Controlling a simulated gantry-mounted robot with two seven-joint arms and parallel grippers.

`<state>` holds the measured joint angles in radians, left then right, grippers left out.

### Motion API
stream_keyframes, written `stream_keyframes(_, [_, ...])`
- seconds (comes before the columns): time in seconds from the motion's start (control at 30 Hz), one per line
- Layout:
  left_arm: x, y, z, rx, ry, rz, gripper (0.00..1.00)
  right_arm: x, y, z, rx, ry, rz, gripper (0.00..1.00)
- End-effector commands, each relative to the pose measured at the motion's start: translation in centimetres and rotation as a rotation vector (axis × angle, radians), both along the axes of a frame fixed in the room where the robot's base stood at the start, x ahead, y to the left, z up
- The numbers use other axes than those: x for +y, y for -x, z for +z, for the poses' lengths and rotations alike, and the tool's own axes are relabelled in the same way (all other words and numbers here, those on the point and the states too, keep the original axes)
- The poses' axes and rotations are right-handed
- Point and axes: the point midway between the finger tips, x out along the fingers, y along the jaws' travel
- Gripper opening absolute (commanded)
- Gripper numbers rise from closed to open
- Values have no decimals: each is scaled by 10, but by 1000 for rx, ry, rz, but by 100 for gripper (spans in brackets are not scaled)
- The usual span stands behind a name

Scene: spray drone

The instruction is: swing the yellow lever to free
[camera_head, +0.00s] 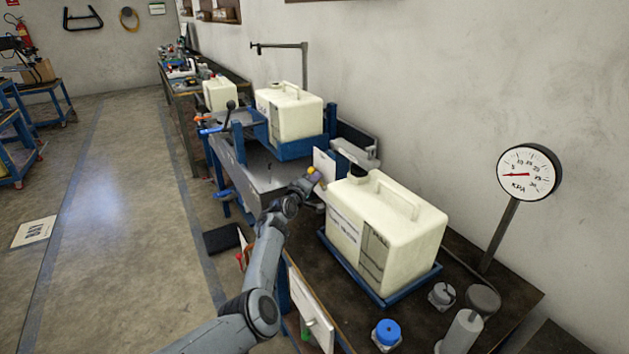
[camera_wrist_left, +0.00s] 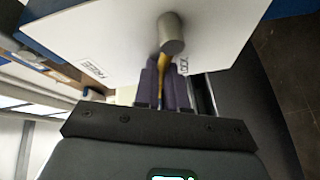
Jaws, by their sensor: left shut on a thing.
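The yellow lever (camera_wrist_left: 162,66) shows in the left wrist view as a narrow bar between my purple fingers. Its upper end meets a grey cylindrical hub (camera_wrist_left: 172,36) on a white panel (camera_wrist_left: 122,35). My left gripper (camera_wrist_left: 164,84) is shut on the lever. In the head view a small yellow part (camera_head: 312,171) shows at the end of my left arm, beside the upright white panel (camera_head: 325,164). The wrist hides most of the lever there. My right gripper is not in view.
A large cream tank (camera_head: 345,232) in a blue tray stands right of my left arm. A second cream tank (camera_head: 297,117) stands behind on a blue stand. A pressure gauge (camera_head: 528,172) and a blue cap (camera_head: 387,332) are on the right. The floor at left is open.

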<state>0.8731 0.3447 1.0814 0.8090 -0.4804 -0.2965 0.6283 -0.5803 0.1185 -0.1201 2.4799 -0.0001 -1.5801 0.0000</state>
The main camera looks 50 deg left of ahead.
Motion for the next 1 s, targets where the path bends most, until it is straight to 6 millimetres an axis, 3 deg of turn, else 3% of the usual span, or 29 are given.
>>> stream_keyframes(0.17, [3,2,1,-4,-38,7,0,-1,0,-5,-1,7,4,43])
stream_keyframes(0.5, [-6,3,14,-38,-361,6,0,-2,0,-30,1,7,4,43])
stream_keyframes(0.8, [-7,3,18,-41,-375,6,0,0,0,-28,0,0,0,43])
stream_keyframes(0.83, [-7,3,18,-41,-375,6,14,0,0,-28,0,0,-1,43])
stream_keyframes(1.0, [-7,2,18,-41,-374,7,37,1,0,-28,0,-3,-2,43])
